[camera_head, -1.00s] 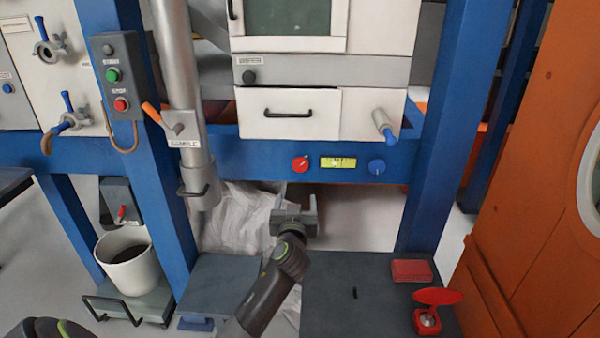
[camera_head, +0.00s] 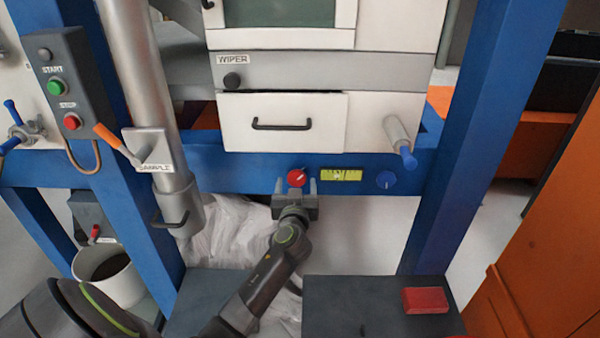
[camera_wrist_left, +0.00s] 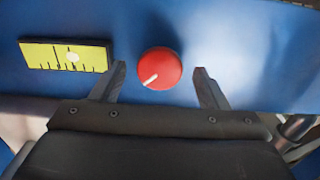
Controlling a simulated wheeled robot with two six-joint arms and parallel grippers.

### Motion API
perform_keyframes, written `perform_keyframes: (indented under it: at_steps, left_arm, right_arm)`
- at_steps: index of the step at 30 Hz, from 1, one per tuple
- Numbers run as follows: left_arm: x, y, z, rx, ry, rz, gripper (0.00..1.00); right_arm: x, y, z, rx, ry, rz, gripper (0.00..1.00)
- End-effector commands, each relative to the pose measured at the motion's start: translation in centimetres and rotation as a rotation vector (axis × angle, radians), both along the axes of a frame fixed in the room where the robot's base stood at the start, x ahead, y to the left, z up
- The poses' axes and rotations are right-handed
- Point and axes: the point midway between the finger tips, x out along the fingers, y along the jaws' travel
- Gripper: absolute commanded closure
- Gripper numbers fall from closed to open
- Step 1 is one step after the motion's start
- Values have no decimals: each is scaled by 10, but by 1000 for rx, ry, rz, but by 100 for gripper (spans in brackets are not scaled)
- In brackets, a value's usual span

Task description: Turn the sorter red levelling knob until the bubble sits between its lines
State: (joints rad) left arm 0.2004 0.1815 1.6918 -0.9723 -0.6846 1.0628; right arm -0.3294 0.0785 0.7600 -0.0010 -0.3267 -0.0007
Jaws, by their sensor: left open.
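The red levelling knob (camera_head: 297,177) sits on the blue beam of the sorter, with a white mark on its face. It also shows in the left wrist view (camera_wrist_left: 159,68). My left gripper (camera_head: 296,187) is open just below and in front of it; in the wrist view its fingers (camera_wrist_left: 160,88) stand on either side of the knob, apart from it. The yellow level (camera_head: 341,175) is right of the knob in the head view. In the wrist view the level (camera_wrist_left: 65,56) shows black lines and a pale bubble (camera_wrist_left: 72,57) right of its middle. My right gripper is out of view.
A blue knob (camera_head: 386,180) is right of the level. A drawer (camera_head: 283,122) with a dark handle is above the beam. An orange sample lever (camera_head: 117,145) and grey pipe stand at left. A red block (camera_head: 425,300) lies on the dark box below.

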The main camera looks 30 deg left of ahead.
Motion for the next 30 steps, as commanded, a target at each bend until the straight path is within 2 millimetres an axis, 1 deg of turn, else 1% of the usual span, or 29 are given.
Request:
perform_keyframes:
  at_steps: [3, 13, 23, 30]
  left_arm:
    - [-1, 1, 0, -1, 1, 3, 32]
    - [-2, 1, -1, -1, 0, 4, 32]
    - [-2, 1, 0, -1, 1, 4, 75]
    - [-2, 1, 0, 16, 11, 4, 76]
  right_arm:
    - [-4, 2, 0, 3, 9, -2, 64]
    - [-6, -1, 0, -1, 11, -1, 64]
    - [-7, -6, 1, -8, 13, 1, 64]
    - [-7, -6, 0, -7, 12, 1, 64]
